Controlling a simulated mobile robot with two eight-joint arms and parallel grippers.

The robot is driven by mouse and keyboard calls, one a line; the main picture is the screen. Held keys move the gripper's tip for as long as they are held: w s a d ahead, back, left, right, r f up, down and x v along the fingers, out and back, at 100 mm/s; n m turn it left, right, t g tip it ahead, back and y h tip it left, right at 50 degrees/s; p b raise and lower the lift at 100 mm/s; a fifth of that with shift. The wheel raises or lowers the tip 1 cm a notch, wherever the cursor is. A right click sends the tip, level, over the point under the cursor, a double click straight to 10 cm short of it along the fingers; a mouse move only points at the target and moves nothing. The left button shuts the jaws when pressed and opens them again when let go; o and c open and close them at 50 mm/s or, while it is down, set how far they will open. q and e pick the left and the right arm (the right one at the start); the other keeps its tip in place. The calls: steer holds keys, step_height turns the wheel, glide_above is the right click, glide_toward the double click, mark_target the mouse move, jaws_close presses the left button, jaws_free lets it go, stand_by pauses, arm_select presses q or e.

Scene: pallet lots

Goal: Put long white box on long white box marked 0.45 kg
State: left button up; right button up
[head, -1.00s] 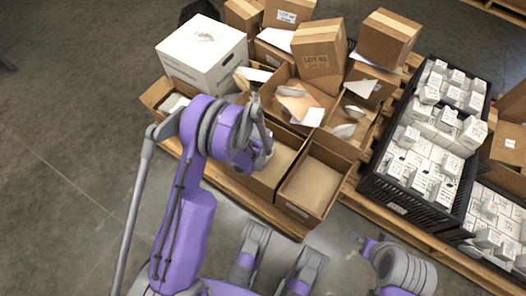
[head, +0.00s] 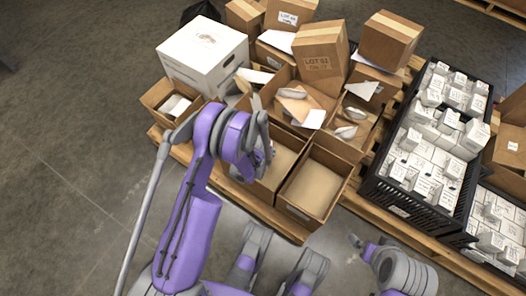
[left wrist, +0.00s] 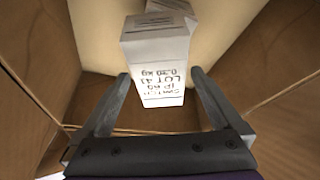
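My left gripper (left wrist: 160,74) is open, with a finger on each side of the labelled box and a thin gap visible at the left. In the head view my left gripper (head: 262,160) reaches down over the front cartons and hides what is under it. My right gripper (head: 357,241) is low at the front, too small to read. No 0.45 kg mark is legible.
A black crate (head: 392,208) full of small white boxes stands on the pallet at right. A large white box (head: 190,68), brown lot boxes (head: 322,62) and open cartons with packets stand behind. An open carton (head: 312,190) with a bare tan bottom is right of my left gripper.

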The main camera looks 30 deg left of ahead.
arm_select(q)
steer(key=shift+r, duration=0.1)
steer(key=s+d+r+p, duration=0.1)
steer(key=s+r, duration=0.3)
steer(key=r, duration=0.5)
steer(key=s+d+r+m+p, duration=0.1)
steer(key=s+d+r, duration=0.15)
steer(key=r, duration=0.55)
steer(key=s+r+p, duration=0.1)
steer(key=s+r, duration=0.4)
steer(key=r, duration=0.4)
steer(key=s+d+r+m, duration=0.1)
steer(key=s+r, duration=0.2)
steer(key=s, duration=0.4)
steer(key=s+d+r+h, duration=0.1)
steer(key=s+r, duration=0.3)
steer(key=s, duration=0.4)
steer(key=shift+d+m, duration=0.4)
steer(key=shift+d, duration=0.1)
steer(key=shift+r, duration=0.1)
steer(key=shift+c, duration=0.2)
